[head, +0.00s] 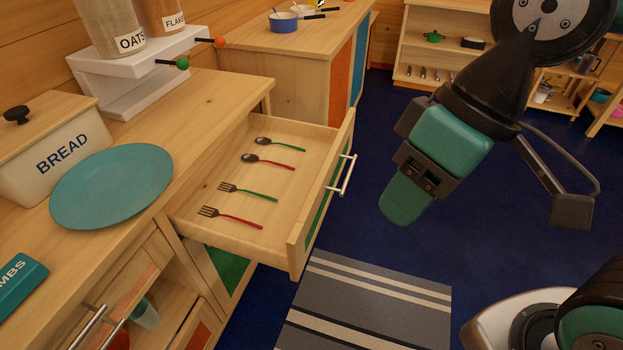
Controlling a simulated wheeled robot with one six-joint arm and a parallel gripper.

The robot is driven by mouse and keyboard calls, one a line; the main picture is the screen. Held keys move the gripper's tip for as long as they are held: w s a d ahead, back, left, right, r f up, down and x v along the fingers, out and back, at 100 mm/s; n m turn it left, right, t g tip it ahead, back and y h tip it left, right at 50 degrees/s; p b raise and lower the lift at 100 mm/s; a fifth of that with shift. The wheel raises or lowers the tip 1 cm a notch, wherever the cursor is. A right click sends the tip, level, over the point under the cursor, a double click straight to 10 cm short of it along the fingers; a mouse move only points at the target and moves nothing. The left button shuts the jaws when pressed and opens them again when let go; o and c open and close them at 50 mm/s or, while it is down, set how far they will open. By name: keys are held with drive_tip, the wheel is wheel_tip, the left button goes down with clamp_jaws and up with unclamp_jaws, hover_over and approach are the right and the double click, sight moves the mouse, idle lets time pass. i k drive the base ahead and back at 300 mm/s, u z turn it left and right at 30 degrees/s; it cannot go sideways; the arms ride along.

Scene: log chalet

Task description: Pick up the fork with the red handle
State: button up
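The fork with the red handle (236,217) lies flat in the open drawer (285,222), nearest the camera of the cutlery there. Its dark tines point left and its handle points right. A fork with a green handle (248,192) lies just beyond it, apart from it. Further back in the drawer are a spoon with a red handle (268,161) and a spoon with a green handle (281,144). My gripper (488,212) is up to the right of the drawer, over the blue floor.
The drawer front with its metal handle (342,175) stands between the cutlery and my gripper. A blue plate (112,186) and a bread box (62,150) are on the counter at left. A striped rug (370,305) lies on the floor.

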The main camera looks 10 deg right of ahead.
sight(215, 213)
drive_tip(key=z, duration=0.45)
drive_tip(key=k, duration=0.55)
drive_tip(key=z, duration=0.6)
drive_tip(key=i, duration=0.45)
drive_tip(key=u, duration=0.7)
drive_tip(key=i, duration=0.9)
drive_tip(key=u, duration=1.1)
drive_tip(key=i, duration=0.25)
drive_tip(key=u, duration=0.1)
